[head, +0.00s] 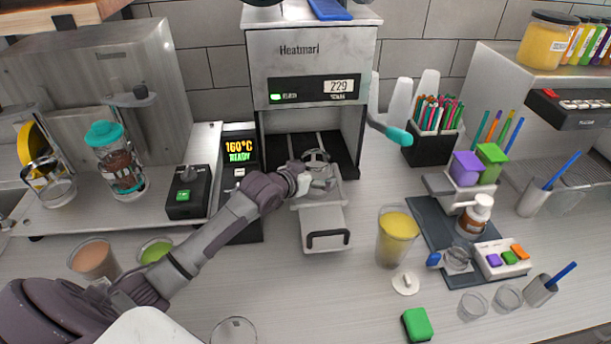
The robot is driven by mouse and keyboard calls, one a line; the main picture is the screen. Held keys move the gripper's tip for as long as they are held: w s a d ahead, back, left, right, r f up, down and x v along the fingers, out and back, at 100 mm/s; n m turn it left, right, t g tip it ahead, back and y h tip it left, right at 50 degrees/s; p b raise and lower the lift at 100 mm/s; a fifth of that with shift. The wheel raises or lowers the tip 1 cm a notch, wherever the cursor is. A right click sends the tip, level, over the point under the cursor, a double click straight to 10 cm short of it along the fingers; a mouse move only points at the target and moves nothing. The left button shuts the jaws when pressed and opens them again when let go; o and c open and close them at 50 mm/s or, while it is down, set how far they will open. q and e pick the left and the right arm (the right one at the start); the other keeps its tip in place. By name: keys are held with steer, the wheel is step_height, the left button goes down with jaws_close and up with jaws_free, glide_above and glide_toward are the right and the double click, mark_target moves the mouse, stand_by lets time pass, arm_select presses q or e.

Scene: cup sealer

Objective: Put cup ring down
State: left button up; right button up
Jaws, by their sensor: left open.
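The cup ring (316,156) looks like a grey metal ring. It sits at the drawer tray of the sealing machine, at the centre of the head view. My left gripper (319,183) is over the tray, right at the near side of the ring, with its fingers open. The gripper hides part of the ring, so I cannot tell whether they touch. The pulled-out tray (323,216) has a black handle at its front. The sealing machine (310,60) stands behind it, and its side panel reads 160°C READY. My right gripper is not in view.
A cup of yellow drink (396,238) stands right of the tray, with a white lid-like disc (405,284) in front. Two filled cups stand left, near my arm. Counter space before the tray is clear.

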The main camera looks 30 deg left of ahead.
arm_select(q)
steer(key=b+v, duration=0.2)
steer(key=v, duration=0.8)
steer(key=shift+s+a, duration=0.1)
steer(key=shift+s, duration=0.2)
steer(key=shift+v, duration=0.8)
